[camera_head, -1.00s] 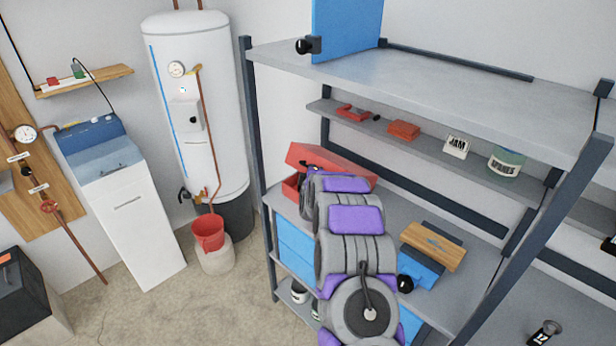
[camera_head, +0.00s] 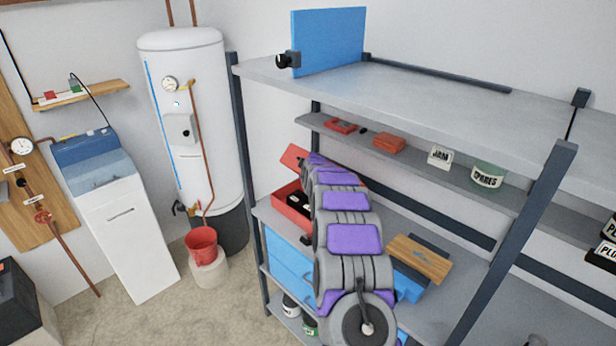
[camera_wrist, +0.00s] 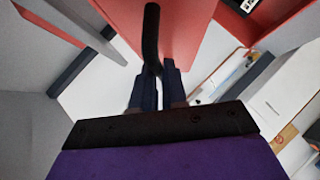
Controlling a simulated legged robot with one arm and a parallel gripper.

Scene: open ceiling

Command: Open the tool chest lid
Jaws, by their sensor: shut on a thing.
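The red tool chest (camera_head: 292,217) stands on the middle shelf at its left end. Its red lid (camera_head: 292,156) is raised at a steep angle, and dark items show inside the chest. My arm hides the right part of the chest and lid, and my gripper is hidden in the head view. In the wrist view, my gripper (camera_wrist: 158,90) is shut on the black handle (camera_wrist: 151,35) in front of the red lid panel (camera_wrist: 186,32). Part of the open chest (camera_wrist: 236,24) shows at the top right there.
A wooden board on a blue object (camera_head: 420,258) lies right of my arm. Dark shelf posts (camera_head: 247,165) stand at left and right (camera_head: 515,240). The upper shelf (camera_head: 420,95) lies above the chest. Small red items and labelled jars (camera_head: 488,176) sit on the narrow rear shelf.

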